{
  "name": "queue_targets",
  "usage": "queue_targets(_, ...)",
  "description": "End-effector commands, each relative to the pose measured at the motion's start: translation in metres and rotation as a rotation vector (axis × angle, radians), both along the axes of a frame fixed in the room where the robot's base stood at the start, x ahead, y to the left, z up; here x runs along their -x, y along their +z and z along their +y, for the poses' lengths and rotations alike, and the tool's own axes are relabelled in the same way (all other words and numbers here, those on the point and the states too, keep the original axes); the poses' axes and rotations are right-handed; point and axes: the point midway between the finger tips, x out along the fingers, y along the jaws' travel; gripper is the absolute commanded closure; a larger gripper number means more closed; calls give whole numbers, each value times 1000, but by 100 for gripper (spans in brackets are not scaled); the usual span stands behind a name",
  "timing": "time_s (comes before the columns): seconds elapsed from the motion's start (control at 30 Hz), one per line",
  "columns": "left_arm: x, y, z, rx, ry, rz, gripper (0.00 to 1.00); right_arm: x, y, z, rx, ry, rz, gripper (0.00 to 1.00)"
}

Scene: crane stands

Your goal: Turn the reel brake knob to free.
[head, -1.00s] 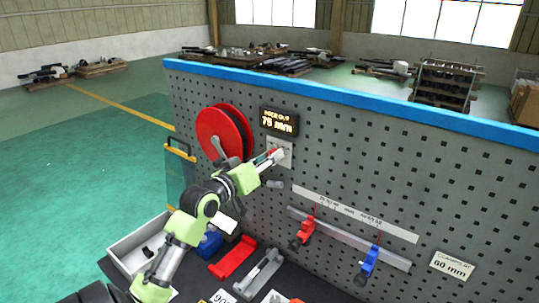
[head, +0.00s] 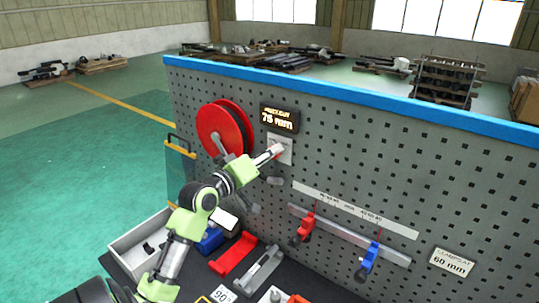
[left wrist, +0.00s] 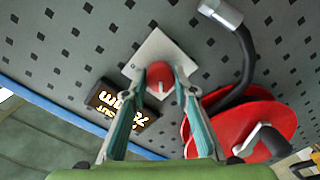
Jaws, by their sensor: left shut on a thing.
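The red brake knob (left wrist: 158,76) shows between the fingertips in the left wrist view, in front of a pale square plate (left wrist: 153,48) on the pegboard. A pale mark shows on its face; its setting label cannot be read. My left gripper (left wrist: 163,72) is shut on the knob, one finger on each side. In the head view, my left gripper (head: 273,153) reaches the plate (head: 288,157) and largely hides the knob. The red reel (head: 222,125) hangs just left of it, and also shows in the left wrist view (left wrist: 275,112). My right gripper is not in view.
A display (head: 280,118) reading 75 mm sits above the plate. A dark hose with a metal end (left wrist: 222,12) passes near the gripper. Red (head: 305,228) and blue (head: 368,260) clamps hang on a rail at right. A grey tray (head: 133,250) and loose parts lie below.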

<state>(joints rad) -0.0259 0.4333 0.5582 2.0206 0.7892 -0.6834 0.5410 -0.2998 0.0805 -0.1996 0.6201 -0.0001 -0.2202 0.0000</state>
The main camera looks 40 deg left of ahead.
Motion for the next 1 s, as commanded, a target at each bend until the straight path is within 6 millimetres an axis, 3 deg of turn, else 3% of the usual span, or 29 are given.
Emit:
queue_targets(0.1,0,-1,0,3,-1,1,96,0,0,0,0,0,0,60)
queue_targets(0.13,0,-1,0,3,-1,2,72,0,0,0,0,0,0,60)
queue_targets(0.2,0,-1,-1,2,-1,1,57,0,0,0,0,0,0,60)
queue_targets(0.67,9,-1,-1,0,-1,1,57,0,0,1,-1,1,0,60)
queue_targets(1.0,72,1,-8,1,1,5,57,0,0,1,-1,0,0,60)
